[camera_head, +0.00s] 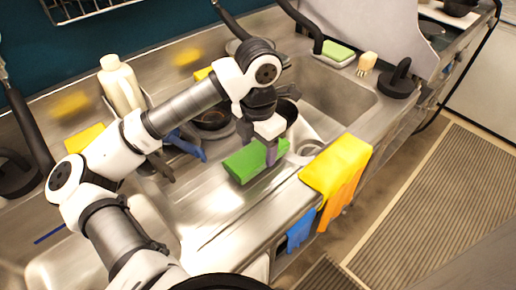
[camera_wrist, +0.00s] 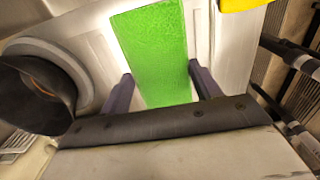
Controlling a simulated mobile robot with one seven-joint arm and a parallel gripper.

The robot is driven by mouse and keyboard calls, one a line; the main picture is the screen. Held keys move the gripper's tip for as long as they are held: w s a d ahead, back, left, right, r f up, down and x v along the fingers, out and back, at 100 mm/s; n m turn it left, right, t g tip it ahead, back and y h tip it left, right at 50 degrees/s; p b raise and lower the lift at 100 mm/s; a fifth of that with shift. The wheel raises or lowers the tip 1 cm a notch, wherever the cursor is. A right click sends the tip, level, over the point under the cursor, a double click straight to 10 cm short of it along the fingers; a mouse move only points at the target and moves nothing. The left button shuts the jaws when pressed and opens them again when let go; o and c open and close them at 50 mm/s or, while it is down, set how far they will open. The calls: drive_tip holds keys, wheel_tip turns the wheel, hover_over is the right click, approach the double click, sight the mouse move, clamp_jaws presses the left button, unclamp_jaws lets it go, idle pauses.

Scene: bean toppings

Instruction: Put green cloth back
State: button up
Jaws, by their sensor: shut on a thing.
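The green cloth (camera_head: 243,163) is a bright green folded rectangle over the steel counter's drainboard, in front of the sink. My gripper (camera_head: 271,154) points down at its right part in the head view. In the wrist view the cloth (camera_wrist: 152,45) runs between the two fingers of my gripper (camera_wrist: 160,88), which are shut on it. Its near end is hidden behind the gripper's body. I cannot tell whether the cloth touches the counter below.
A yellow cloth (camera_head: 336,167) drapes over the counter's front edge, with an orange cloth (camera_head: 342,198) hanging under it. A blue cloth (camera_head: 299,232) hangs lower left. The sink basin (camera_head: 340,95) lies behind. A white bottle (camera_head: 122,85) and dark pans stand at the back left.

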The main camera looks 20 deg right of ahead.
sight(258, 150)
drive_tip(key=shift+f, duration=1)
drive_tip(key=shift+f, duration=0.25)
drive_tip(key=o, duration=1)
drive_tip(key=shift+r, duration=0.1)
drive_tip(key=shift+c, duration=0.2)
drive_tip(key=shift+r, duration=0.1)
drive_tip(key=shift+r, duration=0.2)
wheel_tip(258, 150, up, 12)
drive_tip(key=b, duration=0.2)
drive_tip(key=shift+f, duration=0.15)
